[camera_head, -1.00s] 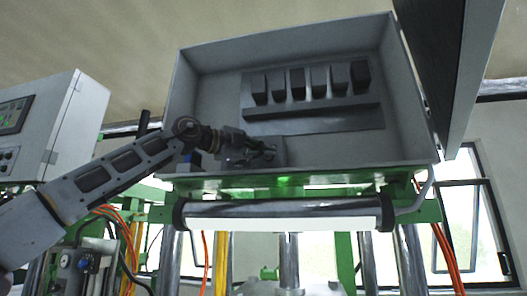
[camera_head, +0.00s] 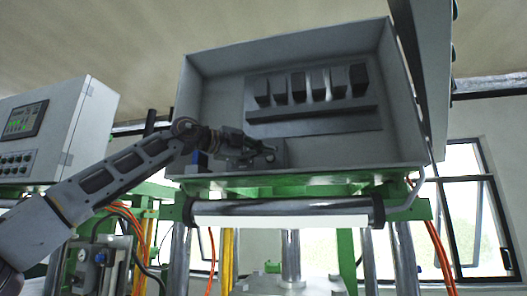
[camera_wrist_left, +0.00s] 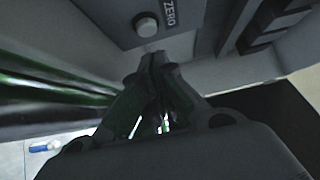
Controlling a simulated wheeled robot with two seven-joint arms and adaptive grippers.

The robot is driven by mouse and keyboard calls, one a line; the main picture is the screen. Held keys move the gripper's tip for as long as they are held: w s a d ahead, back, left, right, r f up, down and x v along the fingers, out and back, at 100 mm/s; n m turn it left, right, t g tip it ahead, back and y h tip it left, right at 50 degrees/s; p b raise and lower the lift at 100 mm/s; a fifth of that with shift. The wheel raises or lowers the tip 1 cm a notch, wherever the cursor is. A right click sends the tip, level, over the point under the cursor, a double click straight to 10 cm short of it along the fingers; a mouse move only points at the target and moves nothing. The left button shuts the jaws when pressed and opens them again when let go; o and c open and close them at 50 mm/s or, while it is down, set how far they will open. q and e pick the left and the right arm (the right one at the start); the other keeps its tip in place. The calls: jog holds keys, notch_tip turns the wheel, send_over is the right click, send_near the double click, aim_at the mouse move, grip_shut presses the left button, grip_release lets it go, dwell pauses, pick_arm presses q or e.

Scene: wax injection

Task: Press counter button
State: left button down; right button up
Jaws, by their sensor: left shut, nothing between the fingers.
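The counter (camera_head: 279,146) is a grey block low inside an open grey cabinet, partly hidden by my left gripper in the head view. In the left wrist view, its face (camera_wrist_left: 110,15) shows a round light button (camera_wrist_left: 147,25) beside the word ZERO. My left gripper (camera_head: 268,153) is shut and empty in front of the counter. In the wrist view its fingertips (camera_wrist_left: 159,60) are together just below the button in the picture; I cannot tell whether they touch the counter. My right gripper is not in view.
The open cabinet (camera_head: 210,110) holds a row of several dark blocks (camera_head: 312,86) above a grey ledge. Its door (camera_head: 425,50) hangs open at right. A green frame with a metal roller (camera_head: 285,207) is below. A control box (camera_head: 75,120) stands at left.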

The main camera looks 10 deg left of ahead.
pick_arm(q)
jog(key=b+v, duration=0.3)
jog(key=v, duration=0.7)
jog(key=shift+s, duration=0.2)
jog(key=shift+w, duration=0.1)
dwell(1.0)
